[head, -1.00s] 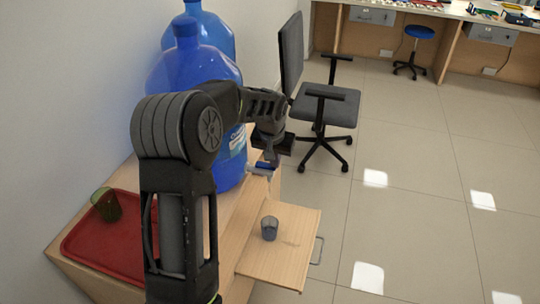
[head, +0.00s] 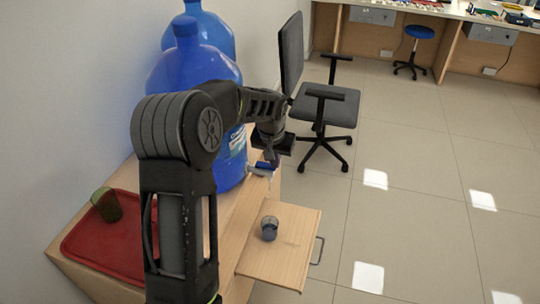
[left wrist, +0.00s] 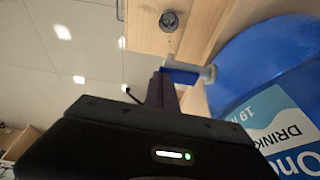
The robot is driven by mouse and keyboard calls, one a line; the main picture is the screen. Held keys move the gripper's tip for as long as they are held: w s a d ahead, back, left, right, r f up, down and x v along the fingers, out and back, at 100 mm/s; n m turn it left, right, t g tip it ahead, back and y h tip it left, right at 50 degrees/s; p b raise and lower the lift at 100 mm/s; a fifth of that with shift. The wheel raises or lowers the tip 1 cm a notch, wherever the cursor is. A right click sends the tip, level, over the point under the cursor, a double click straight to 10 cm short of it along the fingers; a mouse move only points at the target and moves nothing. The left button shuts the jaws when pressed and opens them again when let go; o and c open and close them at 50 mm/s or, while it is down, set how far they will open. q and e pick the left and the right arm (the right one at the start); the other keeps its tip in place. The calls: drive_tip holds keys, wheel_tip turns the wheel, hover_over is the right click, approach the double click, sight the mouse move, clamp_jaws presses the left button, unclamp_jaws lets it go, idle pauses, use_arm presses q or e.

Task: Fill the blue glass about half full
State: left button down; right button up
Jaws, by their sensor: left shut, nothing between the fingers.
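The blue glass (head: 269,229) stands upright on the pull-out wooden shelf, below the tap; it looks bluish grey, with a paler upper part and darker lower part, like liquid inside. In the left wrist view the glass (left wrist: 169,21) shows small, from above. The tap (head: 262,169), white with a blue lever, sticks out from the front large blue water bottle (head: 190,75); it also shows in the left wrist view (left wrist: 186,74). My left gripper (head: 264,158) is shut and empty, its fingertips at the blue lever; I cannot tell whether they touch. My right gripper is out of view.
A red tray (head: 100,255) with a dark green glass (head: 106,204) lies at the left of the wooden stand. A second blue bottle (head: 212,32) stands behind. A grey office chair (head: 325,105) stands beyond the stand. The floor at right is clear.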

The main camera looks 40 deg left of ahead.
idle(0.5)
use_arm(q)
drive_tip(key=shift+r+p, duration=0.5)
drive_tip(key=shift+r, duration=0.35)
drive_tip(key=shift+r, duration=0.25)
drive_tip(key=r+p, duration=0.1)
drive_tip(key=r, duration=0.1)
drive_tip(key=a+r+p, duration=0.1)
drive_tip(key=r+p, duration=0.1)
drive_tip(key=shift+s, duration=0.1)
drive_tip(key=a+b+v, duration=0.1)
drive_tip(key=b+v, duration=0.1)
drive_tip(key=v, duration=0.7)
drive_tip(key=shift+s+r, duration=0.15)
drive_tip(key=shift+s, duration=0.15)
drive_tip(key=shift+d, duration=0.1)
idle(0.8)
